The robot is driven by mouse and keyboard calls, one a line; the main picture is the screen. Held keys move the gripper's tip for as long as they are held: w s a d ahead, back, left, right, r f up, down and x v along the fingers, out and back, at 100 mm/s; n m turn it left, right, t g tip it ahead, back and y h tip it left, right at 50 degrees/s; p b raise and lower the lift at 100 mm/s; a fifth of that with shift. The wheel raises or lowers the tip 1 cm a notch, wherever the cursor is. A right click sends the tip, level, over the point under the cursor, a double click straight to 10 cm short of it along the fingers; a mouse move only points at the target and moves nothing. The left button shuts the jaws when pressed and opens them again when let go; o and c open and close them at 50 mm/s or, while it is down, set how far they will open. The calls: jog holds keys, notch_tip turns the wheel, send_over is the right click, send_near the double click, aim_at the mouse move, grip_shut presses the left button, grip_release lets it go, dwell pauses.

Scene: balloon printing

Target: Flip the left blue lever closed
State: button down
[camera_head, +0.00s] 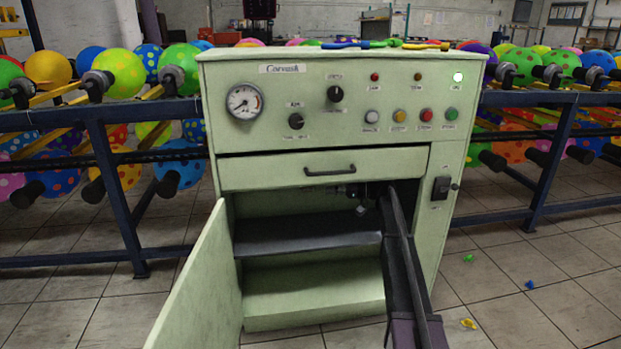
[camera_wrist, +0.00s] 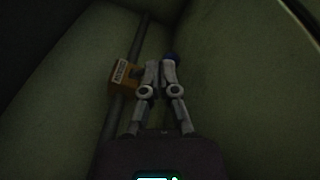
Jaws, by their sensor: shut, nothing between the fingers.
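In the wrist view my gripper (camera_wrist: 160,68) is shut, with its two fingertips close together and nothing between them. A small dark blue rounded part (camera_wrist: 171,56), likely the end of the blue lever, shows just beyond and to the right of the fingertips. Most of it is hidden behind the fingers, so I cannot tell its angle or whether they touch it. An orange block with a pale label (camera_wrist: 123,75) sits on a dark pipe (camera_wrist: 142,45), just left of the fingers. In the head view my arm reaches into the open cabinet; no blue lever can be made out there.
The green cabinet (camera_head: 310,160) has its lower door (camera_head: 200,290) swung open to the left. A closed drawer (camera_head: 270,172) lies above the opening, and a dark shelf (camera_head: 305,240) crosses inside. Cabinet walls enclose the gripper closely. Balloon racks (camera_head: 130,200) stand behind.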

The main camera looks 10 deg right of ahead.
jog(key=w+d+r+y, duration=0.1)
jog(key=w+d+r, duration=0.1)
jog(key=w+d, duration=0.2)
jog(key=shift+d+r+n+t+y, duration=0.2)
jog(key=shift+n+t+y, duration=0.1)
jog(key=shift+y, duration=0.1)
jog(key=shift+a, duration=0.25)
jog(key=x, duration=0.9)
jog(key=shift+a+p, duration=0.35)
jog(key=shift+w+d, duration=0.1)
